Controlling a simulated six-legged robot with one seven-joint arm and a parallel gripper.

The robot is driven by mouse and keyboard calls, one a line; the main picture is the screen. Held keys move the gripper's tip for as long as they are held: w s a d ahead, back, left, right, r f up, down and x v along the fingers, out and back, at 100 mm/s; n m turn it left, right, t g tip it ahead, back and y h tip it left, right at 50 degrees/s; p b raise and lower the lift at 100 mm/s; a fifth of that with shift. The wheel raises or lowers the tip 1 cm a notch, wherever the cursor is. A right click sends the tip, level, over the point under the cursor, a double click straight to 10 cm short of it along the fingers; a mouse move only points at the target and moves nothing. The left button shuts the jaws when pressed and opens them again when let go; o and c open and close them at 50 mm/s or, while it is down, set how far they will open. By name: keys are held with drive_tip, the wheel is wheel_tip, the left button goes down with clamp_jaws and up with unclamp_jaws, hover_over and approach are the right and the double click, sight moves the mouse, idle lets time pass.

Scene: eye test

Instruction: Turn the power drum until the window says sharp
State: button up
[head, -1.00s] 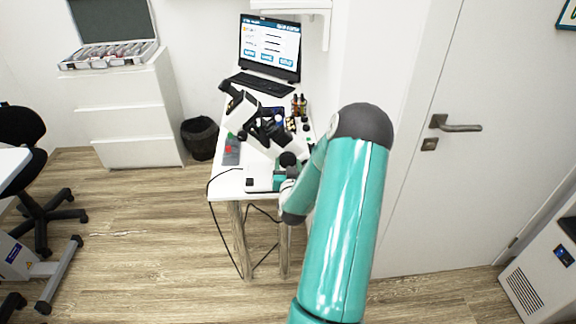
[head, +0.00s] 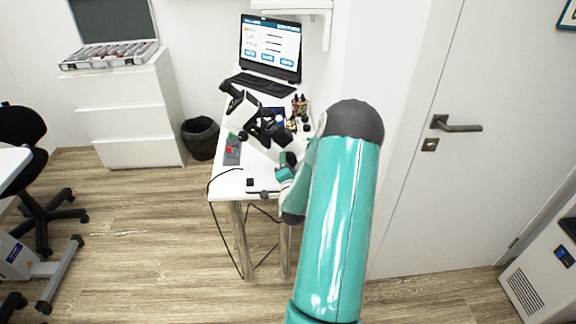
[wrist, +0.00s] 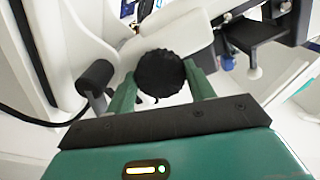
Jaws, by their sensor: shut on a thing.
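A white and black eye instrument (head: 239,108) stands on the white table. In the wrist view, a round black ribbed knob (wrist: 160,72), which looks like the power drum, sits on the instrument's white body (wrist: 180,28). My gripper (wrist: 162,84) is shut on this knob, with one green finger on each side. In the head view my gripper (head: 286,168) is at the instrument's near right side, partly hidden by my arm. I cannot make out the window or any word in it.
A monitor (head: 270,47) and keyboard (head: 261,84) stand at the back of the table (head: 226,186). Small bottles (head: 299,104) are right of the instrument. A grey box with a red button (head: 231,151) lies to its left. A cable hangs off the table's left edge. A bin (head: 200,137) stands left.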

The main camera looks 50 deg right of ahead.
drive_tip(key=shift+a+m, duration=0.1)
drive_tip(key=shift+m, duration=2.1)
drive_tip(key=o, duration=1)
drive_tip(key=shift+a, duration=0.1)
drive_tip(key=shift+c, duration=0.2)
